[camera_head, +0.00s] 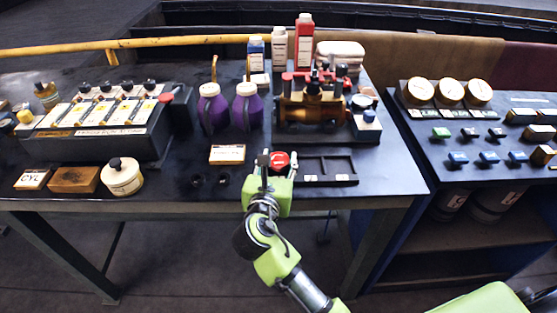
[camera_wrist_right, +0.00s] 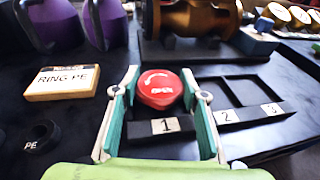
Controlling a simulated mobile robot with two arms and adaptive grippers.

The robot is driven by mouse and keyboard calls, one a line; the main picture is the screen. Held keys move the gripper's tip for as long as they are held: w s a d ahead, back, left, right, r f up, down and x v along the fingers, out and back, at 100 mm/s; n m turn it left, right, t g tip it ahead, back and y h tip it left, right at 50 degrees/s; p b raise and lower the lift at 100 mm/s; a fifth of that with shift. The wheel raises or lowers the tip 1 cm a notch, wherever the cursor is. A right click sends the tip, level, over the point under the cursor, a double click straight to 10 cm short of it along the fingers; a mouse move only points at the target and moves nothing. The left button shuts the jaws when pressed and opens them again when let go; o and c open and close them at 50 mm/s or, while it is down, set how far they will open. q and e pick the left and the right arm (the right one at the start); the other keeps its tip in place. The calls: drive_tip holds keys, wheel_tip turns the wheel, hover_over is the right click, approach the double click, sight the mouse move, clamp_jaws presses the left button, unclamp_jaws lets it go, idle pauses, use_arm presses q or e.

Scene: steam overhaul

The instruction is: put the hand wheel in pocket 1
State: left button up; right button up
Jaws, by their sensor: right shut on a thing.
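The hand wheel (camera_head: 280,160) is a small red disc; the right wrist view shows it (camera_wrist_right: 160,84) with white lettering reading OPEN and an arrow. My right gripper (camera_head: 277,173) is shut on it, one green finger on each side. The black pocket tray (camera_head: 327,158) lies at the table's front edge, with labels 1 (camera_wrist_right: 165,125), 2 and 3 from left to right. The wheel is at the pocket 1 end, just behind label 1, and covers that pocket. I cannot tell whether it rests inside or is held slightly above. My left gripper is not in view.
A RING PE box (camera_head: 227,154) and dark rings lie left of the tray. Purple jugs (camera_head: 247,107) and a brass valve assembly (camera_head: 312,107) stand behind. A second bench (camera_head: 470,140) with gauges is at the right. Pockets 2 and 3 look empty.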

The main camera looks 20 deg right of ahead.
drive_tip(key=o, duration=1.4)
drive_tip(key=shift+f, duration=0.1)
drive_tip(key=shift+c, duration=0.2)
drive_tip(key=v, duration=1.2)
